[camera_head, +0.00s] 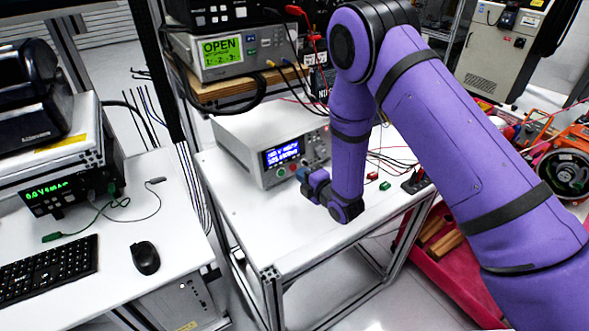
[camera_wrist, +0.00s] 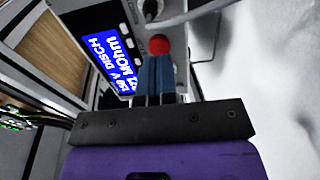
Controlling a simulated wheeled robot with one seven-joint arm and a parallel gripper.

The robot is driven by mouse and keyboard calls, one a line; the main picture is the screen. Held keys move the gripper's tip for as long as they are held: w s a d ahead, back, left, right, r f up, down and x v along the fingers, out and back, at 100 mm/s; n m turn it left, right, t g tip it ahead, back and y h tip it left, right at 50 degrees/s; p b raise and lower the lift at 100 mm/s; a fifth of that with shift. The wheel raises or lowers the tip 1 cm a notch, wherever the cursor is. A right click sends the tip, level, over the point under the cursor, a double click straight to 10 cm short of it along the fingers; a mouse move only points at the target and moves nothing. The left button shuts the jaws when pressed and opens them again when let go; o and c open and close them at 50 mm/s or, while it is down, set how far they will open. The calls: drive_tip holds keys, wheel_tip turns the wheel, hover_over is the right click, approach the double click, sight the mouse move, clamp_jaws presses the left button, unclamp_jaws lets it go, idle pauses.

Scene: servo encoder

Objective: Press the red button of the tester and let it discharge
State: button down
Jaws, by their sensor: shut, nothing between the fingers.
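The tester (camera_head: 238,143) is a white box on the white table, with a lit blue display on its front. In the wrist view the display (camera_wrist: 108,60) shows sideways text reading "DISCH" and "Mohm". The red button (camera_wrist: 159,44) is right at the tips of my gripper (camera_wrist: 156,57), whose dark blue fingers are together and empty. The fingertips overlap the button's lower edge in the picture; I cannot tell whether it is pressed in. In the head view my gripper (camera_head: 302,174) is at the tester's front, and it hides part of the front panel.
A grey cable (camera_wrist: 190,14) crosses near the button in the wrist view. Thin leads and small red and green clips (camera_head: 378,180) lie on the table to the right of my arm. Another instrument reading "OPEN" (camera_head: 222,50) stands on a wooden shelf above. The table's front part (camera_head: 255,225) is clear.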

drive_tip(key=f+v, duration=0.1)
drive_tip(key=v, duration=0.5)
drive_tip(key=shift+s+d+r, duration=0.25)
drive_tip(key=shift+s+r, duration=0.1)
drive_tip(key=shift+r, duration=0.2)
idle(0.4)
drive_tip(key=w+d+r+m+h, duration=0.1)
drive_tip(key=d+r+m+h, duration=0.2)
drive_tip(key=r, duration=0.4)
drive_tip(key=w+d+r+m+g+h, duration=0.1)
drive_tip(key=d+r+m, duration=0.35)
drive_tip(key=r, duration=0.25)
drive_tip(key=w+d+r+m+h, duration=0.1)
drive_tip(key=d+r+m+h, duration=0.2)
drive_tip(key=r, duration=0.4)
drive_tip(key=s+d+r+m+g+h, duration=0.25)
drive_tip(key=s+d+r+m, duration=0.35)
drive_tip(key=s+d+r, duration=0.35)
drive_tip(key=s+d+r+m+g, duration=0.1)
drive_tip(key=s+d+r+m, duration=0.1)
drive_tip(key=s, duration=0.6)
drive_tip(key=s+d+r+m+g, duration=0.2)
drive_tip(key=s+r+m, duration=0.1)
drive_tip(key=s, duration=0.4)
drive_tip(key=s+d+r+m+g, duration=0.1)
drive_tip(key=s+m, duration=0.3)
drive_tip(key=s, duration=0.4)
drive_tip(key=shift+s+d+r+h, duration=0.3)
drive_tip(key=shift+d+r+h, duration=0.1)
drive_tip(key=shift+r, duration=0.4)
